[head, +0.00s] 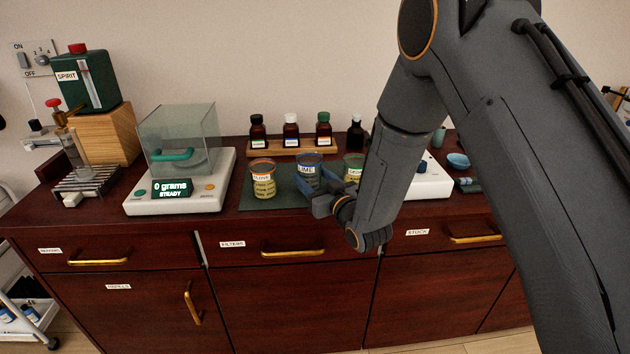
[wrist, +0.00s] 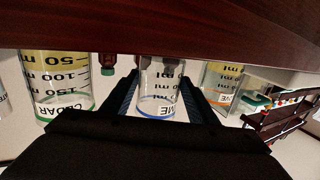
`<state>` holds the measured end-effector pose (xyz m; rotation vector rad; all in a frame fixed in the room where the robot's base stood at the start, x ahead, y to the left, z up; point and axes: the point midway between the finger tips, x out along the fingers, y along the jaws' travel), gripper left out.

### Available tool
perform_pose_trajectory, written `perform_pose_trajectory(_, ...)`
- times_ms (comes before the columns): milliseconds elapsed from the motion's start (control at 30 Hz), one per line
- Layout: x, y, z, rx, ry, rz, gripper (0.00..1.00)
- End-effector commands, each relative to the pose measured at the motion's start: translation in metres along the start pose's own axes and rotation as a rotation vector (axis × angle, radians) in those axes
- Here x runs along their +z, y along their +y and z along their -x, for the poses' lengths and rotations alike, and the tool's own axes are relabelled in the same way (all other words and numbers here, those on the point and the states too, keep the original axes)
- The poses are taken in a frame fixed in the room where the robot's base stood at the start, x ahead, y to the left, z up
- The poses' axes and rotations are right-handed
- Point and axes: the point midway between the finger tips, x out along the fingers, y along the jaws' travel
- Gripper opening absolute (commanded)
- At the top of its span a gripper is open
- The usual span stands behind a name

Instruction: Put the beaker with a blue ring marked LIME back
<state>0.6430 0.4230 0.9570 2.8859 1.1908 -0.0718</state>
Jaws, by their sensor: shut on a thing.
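The LIME beaker (head: 308,165) has a blue ring near its rim and stands upright in the head view, between two other beakers. My gripper (head: 318,188) is shut on it from the front right. The wrist view, which is upside down, shows the LIME beaker (wrist: 157,95) between my two fingers (wrist: 158,98); it looks clear inside. Whether its base touches the dark green mat (head: 258,205) cannot be told.
An orange-ringed beaker (head: 263,180) is left of it, and the green-ringed CEDAR beaker (wrist: 58,85) is on the other side, both close. Bottles on a wooden rack (head: 275,152) stand behind. A scale (head: 180,192) reading 0 grams is at left.

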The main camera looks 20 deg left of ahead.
Motion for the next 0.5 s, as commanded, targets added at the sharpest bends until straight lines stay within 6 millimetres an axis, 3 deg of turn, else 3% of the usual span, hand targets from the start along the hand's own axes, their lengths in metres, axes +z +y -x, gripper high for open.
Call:
perform_pose_trajectory(133, 0.011, -0.0002, -0.0001, 0.0, 0.0, 0.0, 0.18)
perform_pose_trajectory(500, 0.0143, 0.0, -0.0007, 0.0, 0.001, 0.001, 0.18)
